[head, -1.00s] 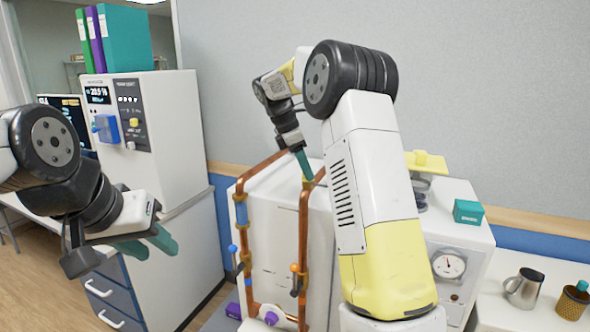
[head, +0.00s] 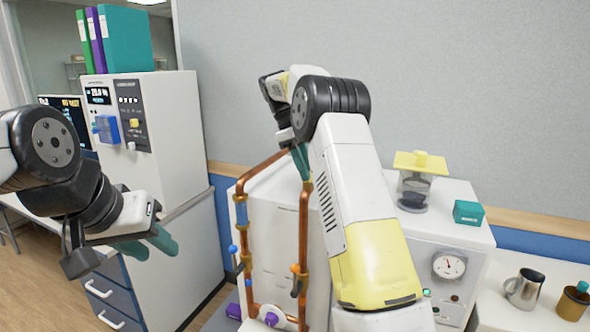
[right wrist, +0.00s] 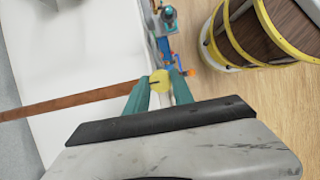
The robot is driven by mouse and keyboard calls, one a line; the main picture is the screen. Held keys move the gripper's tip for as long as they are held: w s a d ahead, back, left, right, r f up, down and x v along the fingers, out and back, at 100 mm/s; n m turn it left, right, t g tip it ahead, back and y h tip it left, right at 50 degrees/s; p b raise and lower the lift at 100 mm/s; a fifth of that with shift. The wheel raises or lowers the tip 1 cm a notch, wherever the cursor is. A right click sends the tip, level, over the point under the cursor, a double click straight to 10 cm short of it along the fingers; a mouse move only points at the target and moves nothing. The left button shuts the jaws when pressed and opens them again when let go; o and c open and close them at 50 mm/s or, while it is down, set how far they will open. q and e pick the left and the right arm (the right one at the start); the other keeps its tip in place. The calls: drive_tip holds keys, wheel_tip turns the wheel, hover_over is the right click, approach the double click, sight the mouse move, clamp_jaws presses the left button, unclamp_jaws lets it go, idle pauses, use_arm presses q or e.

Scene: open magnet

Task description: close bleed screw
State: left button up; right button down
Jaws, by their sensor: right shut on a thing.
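The bleed screw appears as a round yellow head (right wrist: 160,79) at the top of the copper pipework in the right wrist view. My right gripper (right wrist: 160,88) has its two teal fingers on either side of it and is shut on it. In the head view my right gripper (head: 301,162) is at the top of the right copper pipe (head: 304,225), and its fingers hide the screw there. My left gripper (head: 148,245) is at the left, empty and open, well away from the pipes.
A white cabinet (head: 270,230) stands behind the pipes, with orange-handled (head: 295,268) and blue-handled (head: 233,250) valves on them. A gauge (head: 449,265), yellow-lidded jar (head: 413,190) and teal box (head: 468,212) are at right. A metal mug (head: 525,288) stands farther right.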

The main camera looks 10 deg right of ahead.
idle(0.3)
drive_tip(key=c, duration=1.1)
unclamp_jaws()
